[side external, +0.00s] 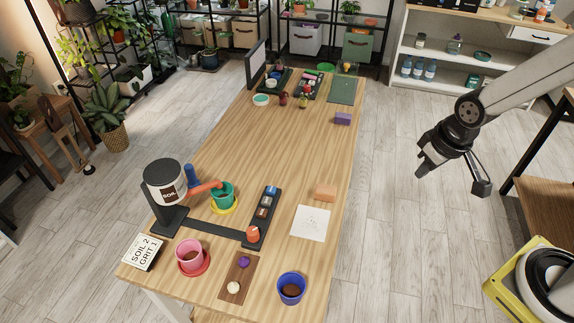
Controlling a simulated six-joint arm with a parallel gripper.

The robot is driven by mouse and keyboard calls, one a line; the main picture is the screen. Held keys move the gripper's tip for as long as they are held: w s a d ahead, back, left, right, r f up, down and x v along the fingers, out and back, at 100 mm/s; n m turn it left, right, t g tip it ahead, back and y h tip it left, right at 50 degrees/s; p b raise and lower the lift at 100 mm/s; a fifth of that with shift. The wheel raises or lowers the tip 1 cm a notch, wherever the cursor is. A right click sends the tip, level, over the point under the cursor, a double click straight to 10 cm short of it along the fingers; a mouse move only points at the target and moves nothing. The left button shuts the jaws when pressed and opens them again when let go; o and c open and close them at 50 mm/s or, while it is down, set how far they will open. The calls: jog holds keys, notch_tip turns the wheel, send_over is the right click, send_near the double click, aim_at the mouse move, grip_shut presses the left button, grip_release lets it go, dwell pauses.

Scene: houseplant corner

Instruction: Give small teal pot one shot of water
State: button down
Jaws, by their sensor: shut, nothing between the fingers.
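A small teal-green pot (222,192) with dark contents stands on a yellow saucer (224,208) near the left edge of the wooden table (270,150). An orange spout-like part (206,187) reaches toward its rim from a blue part (190,176) beside the soil dispenser (165,183); whether it touches the pot I cannot tell. My gripper (423,169) is shut and empty, held in the air off the table's right side, far from the pot. No water is visible in the pot.
The table's middle is clear.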

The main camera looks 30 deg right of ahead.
jog(key=w+a+f+n+t, duration=0.1)
jog(key=w+a+n+t, duration=0.2)
jog(key=w, duration=0.7)
jog(key=n+t+y, duration=0.2)
jog(key=n+y, duration=0.2)
jog(key=n, duration=0.7)
send_over(269, 186)
jog(key=s, duration=0.2)
notch_tip(269, 186, down, 8)
jog(key=shift+w+d+f, duration=0.15)
jog(key=shift+d+f, duration=0.1)
jog(key=shift+d, duration=0.05)
jog(key=shift+f, duration=0.15)
jog(key=shift+f, duration=4.25)
jog(key=shift+f, duration=0.95)
